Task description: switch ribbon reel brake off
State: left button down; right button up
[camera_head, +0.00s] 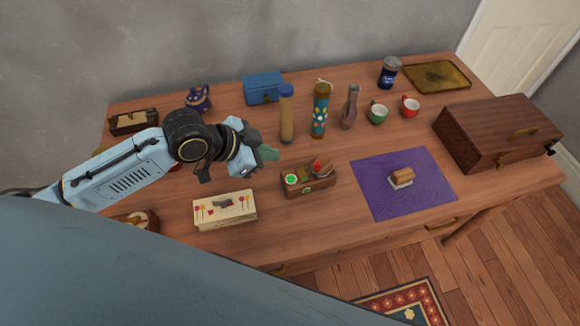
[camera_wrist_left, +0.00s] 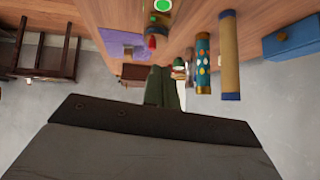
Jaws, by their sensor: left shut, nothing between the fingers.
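I cannot tell for sure which thing is the ribbon reel brake. A cream box (camera_head: 225,210) with a dark lever-like piece and small red and yellow marks stands at the front of the table. Right of it is a wooden box (camera_head: 310,187) with green round spots and a red piece on top; its green spot (camera_wrist_left: 162,5) also shows in the left wrist view. My left gripper (camera_head: 268,153) is shut and empty, above the table behind these two boxes. Its green fingers (camera_wrist_left: 163,88) are together in the left wrist view. My right gripper is not in view.
A yellow-blue cylinder (camera_head: 286,118), a patterned cylinder (camera_head: 319,115) and a grey vase (camera_head: 349,110) stand behind the gripper. A purple mat (camera_head: 435,185) bears a small block (camera_head: 401,176). A dark wooden case (camera_head: 495,137) stands at the right. Bare table lies between the wooden box and mat.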

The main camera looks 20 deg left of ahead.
pick_arm(q)
jog(key=shift+w+f, duration=0.1)
dwell(0.3)
jog(key=b, duration=0.2)
send_over(302, 175)
jog(key=s+a, duration=0.1)
jog(key=a, duration=0.1)
notch_tip(302, 175, down, 6)
jog(key=shift+d+f, duration=0.15)
jog(key=f, duration=0.3)
jog(key=shift+w+f, duration=0.25)
jog(key=shift+w, duration=0.05)
jog(key=shift+f, duration=0.5)
